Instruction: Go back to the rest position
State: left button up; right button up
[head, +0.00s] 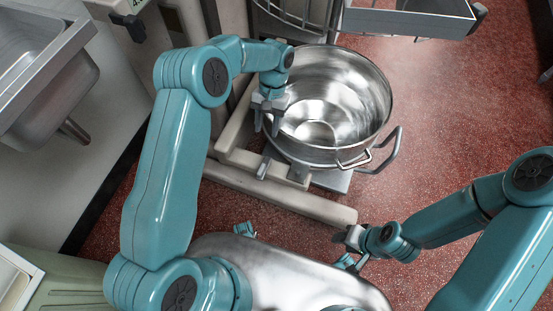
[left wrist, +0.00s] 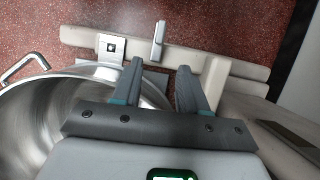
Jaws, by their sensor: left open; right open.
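My left gripper (head: 268,116) is open and empty, pointing down over the left rim of a large steel mixing bowl (head: 350,85). In the left wrist view its two fingers (left wrist: 157,85) stand apart with nothing between them, and the bowl (left wrist: 35,120) lies below and to the left. My right gripper (head: 345,240) is open near the front end of the beige mixer base, low in the head view. It looks empty, but its fingers are small and partly hidden by its own wrist.
The beige mixer base (head: 290,198) stretches beneath the bowl; bowl handles (head: 385,150) stick out at the right. A steel sink (head: 40,70) stands at the left. A wire guard (head: 300,20) and a grey tray (head: 410,18) are at the top. Red floor (head: 440,110) is clear at the right.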

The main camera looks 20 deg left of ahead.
dwell(0.3)
dwell(0.5)
pick_arm(q)
jog(key=s+d+f+t+h, duration=0.25)
jog(key=s+d+f, duration=0.35)
jog(key=s+f, duration=0.45)
jog(key=s+n+t+h, duration=0.2)
jog(key=s, duration=1)
notch_tip(320, 180, up, 23)
jog(key=p, duration=2.2)
jog(key=shift+w+d+p, duration=0.2)
jog(key=shift+d+p, duration=0.1)
jog(key=shift+f+y, duration=0.15)
jog(key=shift+y, duration=0.1)
jog(key=shift+d, duration=0.1)
